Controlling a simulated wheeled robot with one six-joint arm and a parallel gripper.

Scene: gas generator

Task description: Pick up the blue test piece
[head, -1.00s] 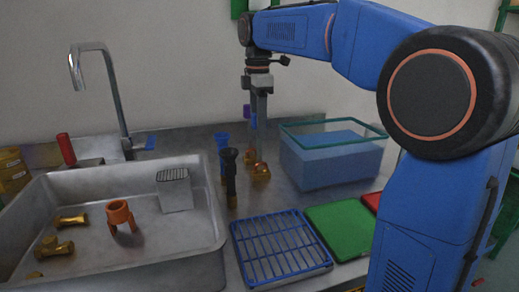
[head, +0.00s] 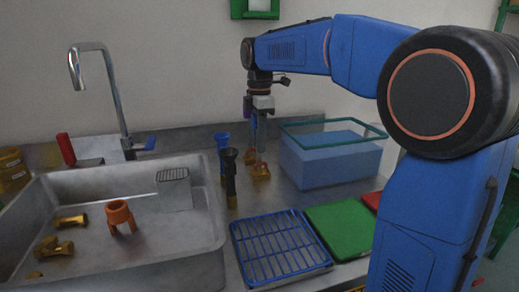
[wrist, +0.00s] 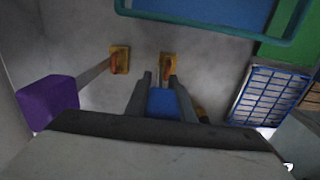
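The blue test piece (wrist: 162,104) shows in the wrist view with its blue top between my two fingers. It appears to stand upright in a small gold stand with an orange part (wrist: 168,66). My gripper (wrist: 160,82) has its fingers apart, one on each side of the piece; I see no clear grip on it. In the head view my gripper (head: 261,140) points down behind the black-topped tool, above the gold stands. A purple-topped piece (wrist: 50,102) stands to the left in the wrist view, in a second gold stand (wrist: 120,60).
A glass tank of blue liquid (head: 332,160) stands right of the gripper. A black funnel-topped tool (head: 230,178) and a blue one (head: 222,148) stand to its left. A blue wire rack (head: 280,248) and green board (head: 340,228) lie in front. The sink (head: 150,255) is at left.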

